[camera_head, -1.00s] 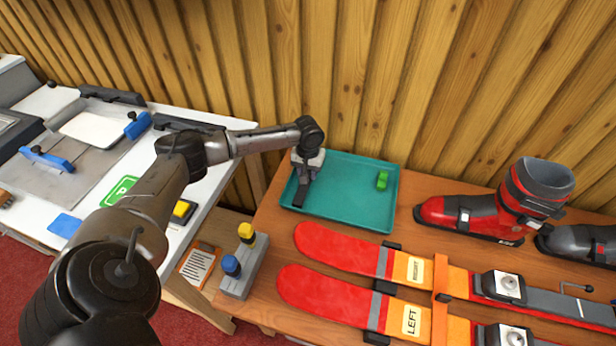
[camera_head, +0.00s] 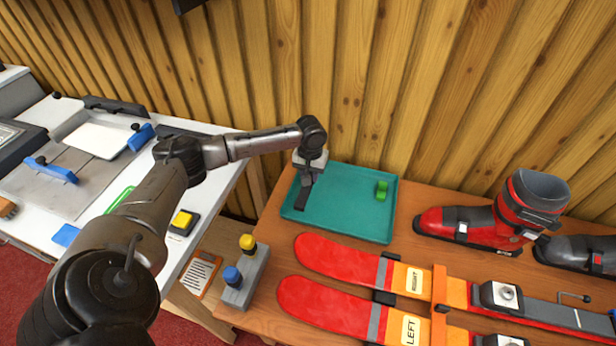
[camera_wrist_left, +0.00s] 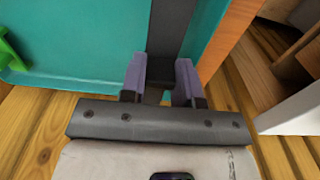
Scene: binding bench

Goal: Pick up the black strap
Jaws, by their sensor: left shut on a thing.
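The black strap (camera_head: 302,195) is at the left end of the teal tray (camera_head: 345,225) on the wooden bench. My left gripper (camera_head: 307,172) reaches down over the tray's back left corner and is shut on one end of the strap. In the left wrist view, the strap (camera_wrist_left: 172,28) runs out from between the two fingers (camera_wrist_left: 161,80). The rest of the strap extends toward the tray's front edge. I cannot tell whether it touches the tray floor. My right gripper is not in view.
A green piece (camera_head: 381,190) lies at the tray's right side. Red skis (camera_head: 330,305) lie in front, with a red boot (camera_head: 465,225) to the right. A grey block with blue and yellow knobs (camera_head: 245,275) stands at front left. The plank wall (camera_head: 340,70) is close behind.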

